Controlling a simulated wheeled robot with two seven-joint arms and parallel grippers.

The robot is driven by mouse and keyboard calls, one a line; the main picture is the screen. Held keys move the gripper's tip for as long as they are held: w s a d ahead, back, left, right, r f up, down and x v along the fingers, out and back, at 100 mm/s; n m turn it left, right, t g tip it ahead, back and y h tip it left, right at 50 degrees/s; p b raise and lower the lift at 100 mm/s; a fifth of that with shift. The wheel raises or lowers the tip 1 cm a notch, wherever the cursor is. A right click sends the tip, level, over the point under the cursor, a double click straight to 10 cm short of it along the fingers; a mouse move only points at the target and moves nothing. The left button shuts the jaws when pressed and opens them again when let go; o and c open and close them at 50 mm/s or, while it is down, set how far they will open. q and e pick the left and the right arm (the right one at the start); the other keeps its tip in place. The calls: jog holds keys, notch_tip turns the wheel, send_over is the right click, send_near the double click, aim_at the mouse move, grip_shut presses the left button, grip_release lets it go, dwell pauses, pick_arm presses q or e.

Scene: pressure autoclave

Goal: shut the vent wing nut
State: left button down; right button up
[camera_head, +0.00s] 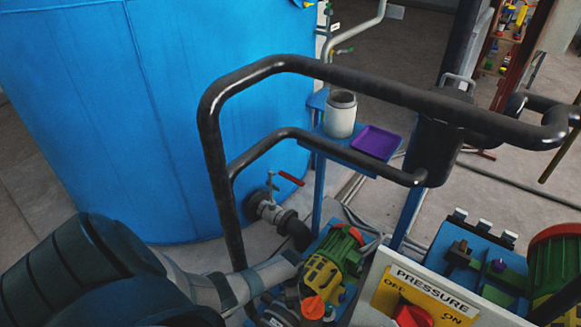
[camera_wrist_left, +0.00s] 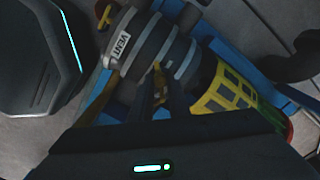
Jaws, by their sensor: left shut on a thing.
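In the left wrist view, the grey banded vent fitting (camera_wrist_left: 160,45) carries a white VENT label (camera_wrist_left: 122,46). A small brass-yellow wing nut (camera_wrist_left: 157,82) sticks out from its near side. My left gripper (camera_wrist_left: 156,98) has its dark fingers on either side of this nut and is shut on it. The fingers partly cover the nut, so its exact turn is hard to read. In the head view my left arm comes in from the lower left, and the nut cannot be made out there. My right gripper is in neither view.
A green and yellow motor (camera_head: 335,262) stands close to the vent. A black pipe rail (camera_head: 285,66) arches over the area. A big blue tank (camera_head: 150,110) stands behind. A PRESSURE panel (camera_head: 425,295) and a purple tray (camera_head: 377,141) are to the right.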

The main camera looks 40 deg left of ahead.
pick_arm(q)
jog(key=m+b, duration=0.1)
jog(key=m, duration=0.2)
jog(key=shift+m, duration=0.4)
jog(key=m+b, duration=0.1)
jog(key=m, duration=0.3)
jog(key=shift+m, duration=0.4)
jog(key=c, duration=1.7)
grip_release()
jog(key=shift+r, duration=0.1)
notch_tip(320, 180, up, 17)
jog(key=p, duration=1.5)
jog(key=shift+r, duration=0.1)
